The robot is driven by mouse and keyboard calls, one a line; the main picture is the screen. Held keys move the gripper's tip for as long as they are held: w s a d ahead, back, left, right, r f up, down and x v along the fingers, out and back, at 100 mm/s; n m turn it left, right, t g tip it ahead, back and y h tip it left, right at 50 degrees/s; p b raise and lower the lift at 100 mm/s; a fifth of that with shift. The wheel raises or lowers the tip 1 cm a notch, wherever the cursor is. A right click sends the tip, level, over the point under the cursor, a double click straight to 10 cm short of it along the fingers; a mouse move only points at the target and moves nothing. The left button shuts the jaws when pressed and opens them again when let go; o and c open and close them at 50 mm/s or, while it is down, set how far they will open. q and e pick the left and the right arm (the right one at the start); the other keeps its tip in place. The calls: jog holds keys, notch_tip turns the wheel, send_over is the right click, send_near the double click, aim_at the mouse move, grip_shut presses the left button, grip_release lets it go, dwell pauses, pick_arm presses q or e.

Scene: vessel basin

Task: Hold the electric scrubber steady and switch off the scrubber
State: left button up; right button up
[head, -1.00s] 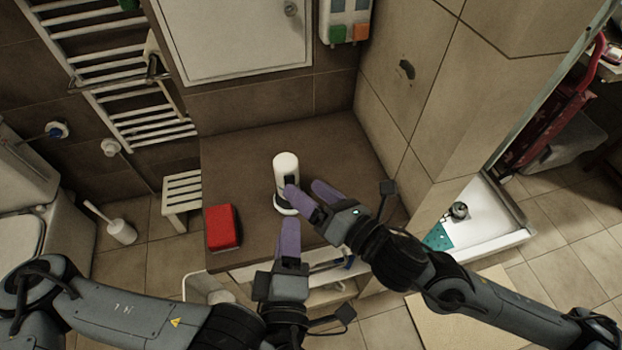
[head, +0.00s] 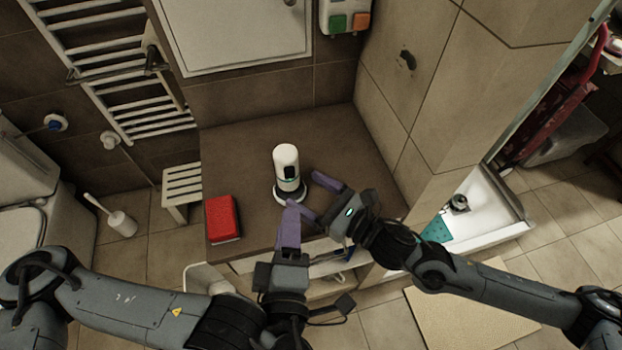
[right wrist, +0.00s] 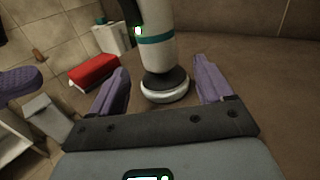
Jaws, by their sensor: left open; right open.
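The electric scrubber (head: 286,165) is a white cylinder standing upright on a round base on the brown counter. Its dark panel faces the front, and a green light on it shows in the right wrist view, where the scrubber (right wrist: 157,52) stands ahead between the fingertips. My right gripper (head: 304,190) is open in front and to the right of the scrubber, its purple fingers apart and not closed on it. My left gripper (head: 290,220) is open and empty just in front of the scrubber's base; its fingers overlap in the head view, hiding the gap.
A red block (head: 222,218) lies on the counter (head: 245,150) to the left of the scrubber. Tiled walls rise behind and to the right. The counter behind the scrubber is clear. My two grippers are close together near the front edge.

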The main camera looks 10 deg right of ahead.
aim_at(297, 187)
jog(key=x, duration=0.5)
jog(key=shift+w+a+f, duration=0.15)
jog(key=shift+f, duration=0.05)
jog(key=shift+x, duration=1.05)
jog(key=shift+c, duration=0.3)
